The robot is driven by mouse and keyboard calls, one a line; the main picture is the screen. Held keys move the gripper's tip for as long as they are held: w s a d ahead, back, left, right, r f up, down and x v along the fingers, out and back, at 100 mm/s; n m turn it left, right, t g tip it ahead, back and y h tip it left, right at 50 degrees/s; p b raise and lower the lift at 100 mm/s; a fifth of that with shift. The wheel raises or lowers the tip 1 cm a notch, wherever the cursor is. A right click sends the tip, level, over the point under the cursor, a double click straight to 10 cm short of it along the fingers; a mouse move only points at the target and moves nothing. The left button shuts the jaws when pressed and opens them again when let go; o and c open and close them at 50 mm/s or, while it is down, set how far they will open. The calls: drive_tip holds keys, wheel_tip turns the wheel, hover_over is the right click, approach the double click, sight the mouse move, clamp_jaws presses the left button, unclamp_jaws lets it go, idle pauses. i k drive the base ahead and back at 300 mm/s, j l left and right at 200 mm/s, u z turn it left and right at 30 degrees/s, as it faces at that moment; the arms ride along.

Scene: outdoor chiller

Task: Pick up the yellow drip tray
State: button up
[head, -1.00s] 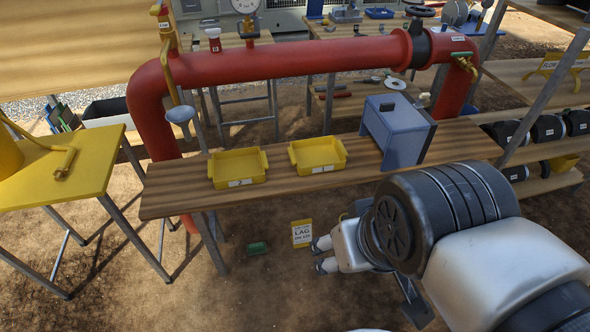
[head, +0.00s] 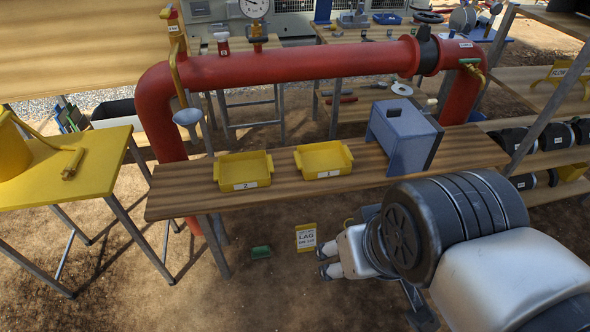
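Two yellow trays sit side by side on the wooden bench. The left yellow tray (head: 243,184) has a white label that seems to read 2. The right yellow tray (head: 322,172) has a label that seems to read 1. Both look empty. My gripper (head: 322,261) is low and in front of the bench, below and apart from both trays, pointing left. Its two fingertips show as separate dark tips with a gap between them, and nothing shows between them.
The wooden bench (head: 172,203) also holds a blue-grey box (head: 396,135) right of the trays. A red pipe (head: 300,67) runs behind. A yellow table (head: 85,170) stands left. A green block (head: 261,252) and a yellow sign (head: 306,237) are below the bench.

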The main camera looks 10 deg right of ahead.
sight(250, 170)
drive_tip(key=i+j, duration=0.2)
drive_tip(key=i, duration=0.2)
drive_tip(key=i+j, duration=0.2)
drive_tip(key=i, duration=0.25)
drive_tip(key=i+j, duration=0.2)
drive_tip(key=i, duration=0.2)
drive_tip(key=i+j, duration=0.25)
drive_tip(key=i, duration=0.2)
